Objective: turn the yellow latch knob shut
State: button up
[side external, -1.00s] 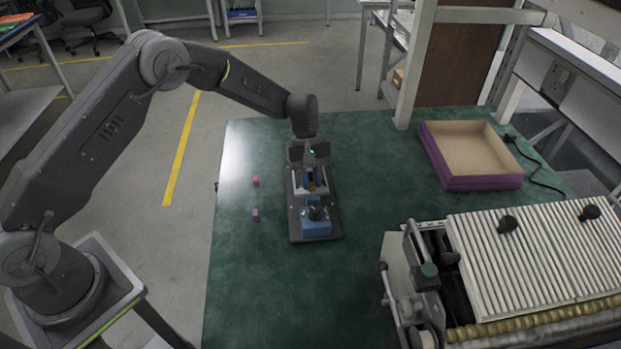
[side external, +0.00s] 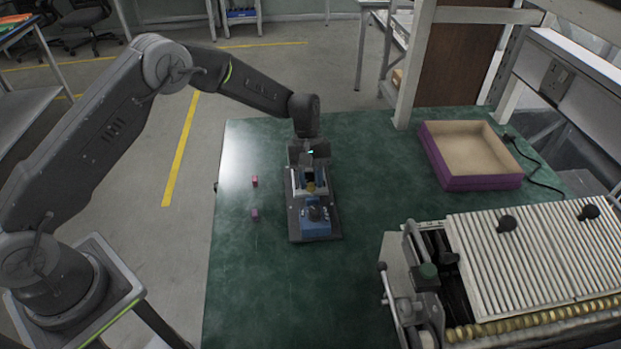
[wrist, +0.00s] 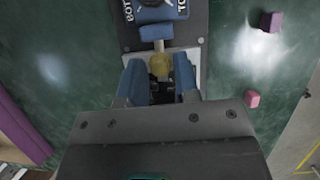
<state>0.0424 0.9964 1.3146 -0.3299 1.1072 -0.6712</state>
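The yellow latch knob (wrist: 159,66) shows in the wrist view between the tips of two blue fingers. It also shows in the side external view (side external: 310,187), just below my gripper. My gripper (wrist: 159,72) is open, with one finger on each side of the knob; I cannot tell whether either touches it. In the side external view my gripper (side external: 310,178) points down over the dark fixture plate (side external: 296,226). A blue bar (wrist: 157,32) lies beyond the knob, and a blue block (side external: 315,228) with a black dial sits on the near end of the plate.
Two small pink-purple blocks (side external: 255,182) (side external: 255,215) lie on the green table left of the plate. A purple-walled tray (side external: 483,183) stands at the back right. A ribbed machine (side external: 530,255) fills the front right. The table between is clear.

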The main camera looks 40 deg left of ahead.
jog(key=shift+r, duration=0.15)
jog(key=v, duration=1.3)
jog(key=shift+r, duration=0.25)
jog(key=shift+w+a, duration=0.1)
jog(key=shift+a, duration=0.05)
